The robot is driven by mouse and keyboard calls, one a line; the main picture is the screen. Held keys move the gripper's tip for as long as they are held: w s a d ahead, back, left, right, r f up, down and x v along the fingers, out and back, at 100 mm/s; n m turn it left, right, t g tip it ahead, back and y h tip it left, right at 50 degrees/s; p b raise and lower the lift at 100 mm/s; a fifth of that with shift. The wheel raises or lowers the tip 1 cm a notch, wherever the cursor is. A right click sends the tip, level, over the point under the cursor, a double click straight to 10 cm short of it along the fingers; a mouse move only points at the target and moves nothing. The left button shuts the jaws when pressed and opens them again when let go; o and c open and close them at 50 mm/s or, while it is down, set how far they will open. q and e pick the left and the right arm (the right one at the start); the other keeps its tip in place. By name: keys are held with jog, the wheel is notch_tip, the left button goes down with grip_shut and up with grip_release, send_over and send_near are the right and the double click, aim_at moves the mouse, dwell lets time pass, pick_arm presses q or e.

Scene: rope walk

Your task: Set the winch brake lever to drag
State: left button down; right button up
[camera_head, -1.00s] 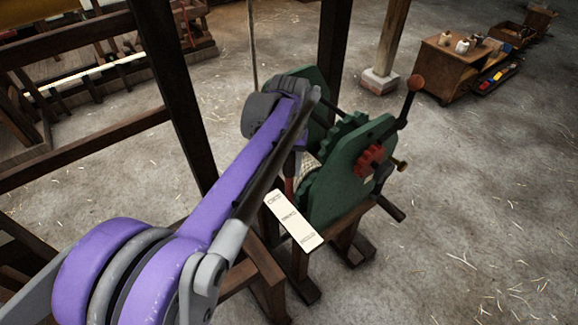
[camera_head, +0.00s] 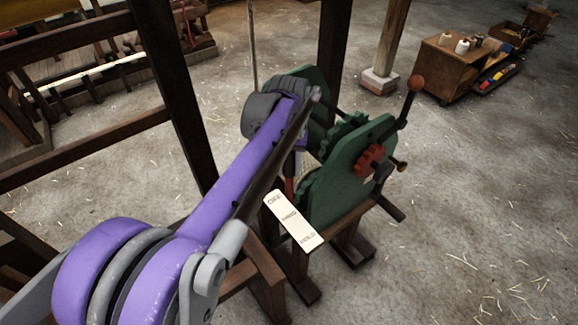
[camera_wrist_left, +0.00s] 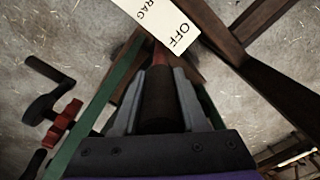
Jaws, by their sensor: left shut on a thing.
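The green winch (camera_head: 345,180) stands in the middle of the head view. Its white label plate (camera_head: 291,219) reads OFF, DRAG and HOLD from far end to near end. The brake lever has a red shaft (camera_head: 289,186) and a dark grip (camera_wrist_left: 158,105). It stands near the OFF end of the plate, which also shows in the left wrist view (camera_wrist_left: 160,22). My left gripper (camera_wrist_left: 157,75) is shut on the lever's grip, one finger on each side. In the head view its fingers are mostly hidden by my purple arm. My right gripper is not in view.
A crank with a brown knob (camera_head: 416,83) and a red toothed knob (camera_head: 370,159) are on the winch's right side. A dark wooden post (camera_head: 172,90) rises left of my arm. A wooden cabinet (camera_head: 446,72) stands at the back right. The floor at right is open.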

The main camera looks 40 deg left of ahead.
pick_arm(q)
jog(key=shift+d, duration=0.1)
jog(key=s+d+f+y, duration=0.1)
jog(key=d+y, duration=0.1)
jog(key=d, duration=0.2)
jog(key=s+d+t+y+b, duration=0.1)
jog(key=d, duration=0.4)
jog(key=shift+s+f+y, duration=0.35)
jog(key=shift+f+y, duration=0.05)
jog(key=shift+c, duration=2.2)
grip_release()
jog(key=v, duration=1.1)
jog(key=shift+p, duration=0.35)
jog(key=shift+s+f, duration=0.1)
jog(key=shift+f, duration=0.05)
